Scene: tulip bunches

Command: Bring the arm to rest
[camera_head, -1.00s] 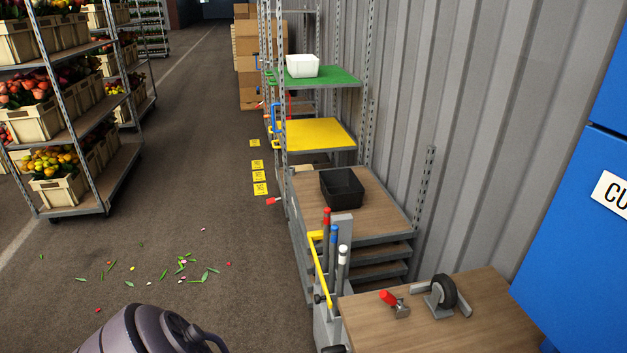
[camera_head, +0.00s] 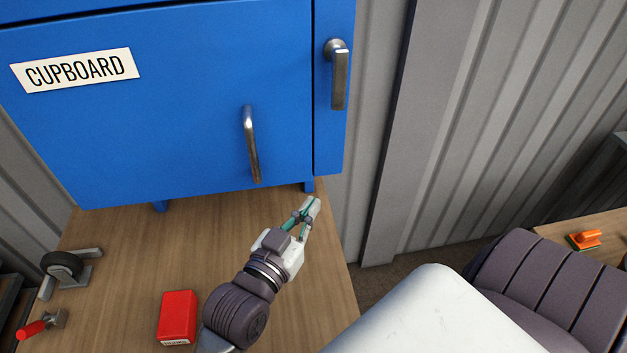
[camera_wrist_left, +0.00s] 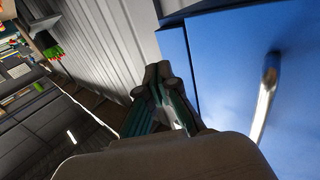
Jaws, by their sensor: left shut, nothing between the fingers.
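My left gripper (camera_head: 308,210) is shut and empty. It is above the right part of the wooden bench top, just below the lower right corner of the blue cupboard (camera_head: 180,90). In the left wrist view the gripper's fingers (camera_wrist_left: 160,80) are together, with the cupboard's blue face to their right. The cupboard door and the narrow panel beside it look closed. My right gripper does not show.
The cupboard's door handle (camera_head: 250,145) and side handle (camera_head: 337,75) stick out near my left gripper. A red box (camera_head: 178,317), a caster wheel (camera_head: 62,265) and a red-handled clamp (camera_head: 40,325) are on the bench (camera_head: 120,245). An orange-handled brush (camera_head: 584,240) lies at right.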

